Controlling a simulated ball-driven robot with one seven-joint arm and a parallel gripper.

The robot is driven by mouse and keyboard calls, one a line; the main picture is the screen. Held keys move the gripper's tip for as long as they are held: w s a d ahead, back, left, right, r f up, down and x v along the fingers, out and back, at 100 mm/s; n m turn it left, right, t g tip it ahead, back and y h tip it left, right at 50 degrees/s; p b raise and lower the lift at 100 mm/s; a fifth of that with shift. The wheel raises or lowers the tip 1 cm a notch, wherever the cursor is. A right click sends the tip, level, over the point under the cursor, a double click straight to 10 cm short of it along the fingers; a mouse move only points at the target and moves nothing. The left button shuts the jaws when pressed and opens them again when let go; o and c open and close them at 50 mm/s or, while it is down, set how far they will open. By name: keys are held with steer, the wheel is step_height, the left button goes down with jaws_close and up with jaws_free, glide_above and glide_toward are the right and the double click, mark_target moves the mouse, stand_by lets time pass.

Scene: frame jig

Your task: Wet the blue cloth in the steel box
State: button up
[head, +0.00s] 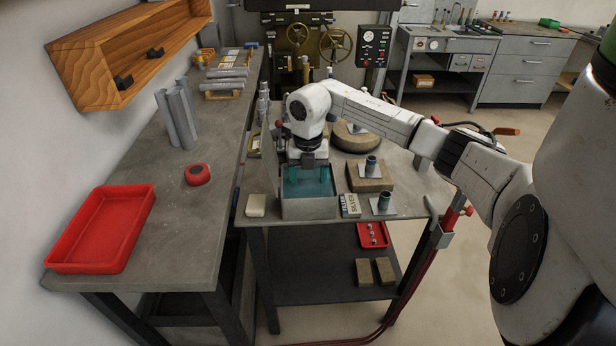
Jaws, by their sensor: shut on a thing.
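The steel box (310,209) stands near the front left of the right-hand bench, open at the top, with teal-blue water inside. My gripper (309,170) points down into the box and is shut. Blue-teal material (325,174) shows on both sides of the jaws, low in the box; it appears to be the blue cloth, but its edges are hard to tell from the water. The fingertips are largely hidden, and I cannot tell how deep the cloth sits.
A pale block (256,205) is left of the box. A small labelled box (349,205) and a metal plate with a short tube (383,204) are close on its right. A wooden block (369,176) stands behind them. A red tray (101,229) lies on the left bench.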

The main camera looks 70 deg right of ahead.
steer(key=shift+r+p, duration=2.5)
steer(key=shift+r, duration=1)
step_height(320, 180, up, 6)
steer(key=p, duration=0.4)
